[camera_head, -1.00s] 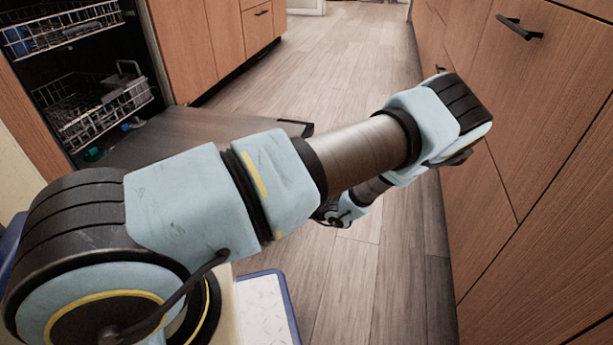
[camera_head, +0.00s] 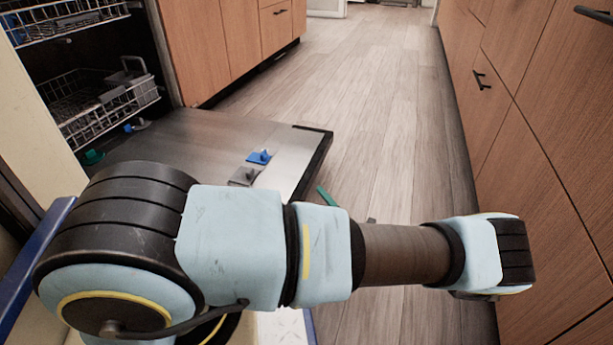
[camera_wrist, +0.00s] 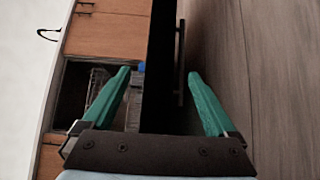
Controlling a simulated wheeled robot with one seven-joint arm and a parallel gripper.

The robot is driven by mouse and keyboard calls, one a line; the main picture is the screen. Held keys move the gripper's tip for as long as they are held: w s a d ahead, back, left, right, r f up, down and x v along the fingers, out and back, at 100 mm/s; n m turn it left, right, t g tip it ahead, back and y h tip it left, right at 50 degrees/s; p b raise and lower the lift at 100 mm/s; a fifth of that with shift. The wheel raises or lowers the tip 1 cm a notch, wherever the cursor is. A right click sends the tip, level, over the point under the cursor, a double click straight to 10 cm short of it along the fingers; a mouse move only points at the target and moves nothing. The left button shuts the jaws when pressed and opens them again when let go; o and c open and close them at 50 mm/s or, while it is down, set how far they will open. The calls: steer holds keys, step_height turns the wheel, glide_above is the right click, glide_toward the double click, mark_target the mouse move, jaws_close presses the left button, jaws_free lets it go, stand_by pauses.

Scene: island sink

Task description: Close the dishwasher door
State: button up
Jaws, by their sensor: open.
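The dishwasher door (camera_head: 205,142) hangs open and lies about flat, its inner face up, in front of the dark dishwasher opening. Its dark outer edge (camera_head: 318,160) points toward the aisle. In the wrist view the dark door panel (camera_wrist: 158,100) stands between my gripper's (camera_wrist: 160,72) two green fingers, with a long bar handle (camera_wrist: 180,55) along it. My gripper is open and holds nothing; I cannot tell whether a finger touches the door. In the head view one green finger (camera_head: 327,196) shows just beyond the door's near outer corner; my arm hides the rest.
Wire dish racks (camera_head: 100,108) sit inside the dishwasher. A blue piece (camera_head: 260,157) and a grey piece (camera_head: 243,176) show on the door. Wooden cabinets (camera_head: 540,120) with handles run close along the right. The floor (camera_head: 375,100) of the aisle ahead is clear.

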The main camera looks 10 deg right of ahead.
mark_target(310, 186)
steer(key=b+x, duration=0.2)
steer(key=x, duration=0.3)
steer(key=b+x, duration=0.2)
steer(key=x, duration=0.3)
steer(key=shift+w+d+f, duration=0.15)
steer(key=shift+w, duration=0.5)
jaws_close()
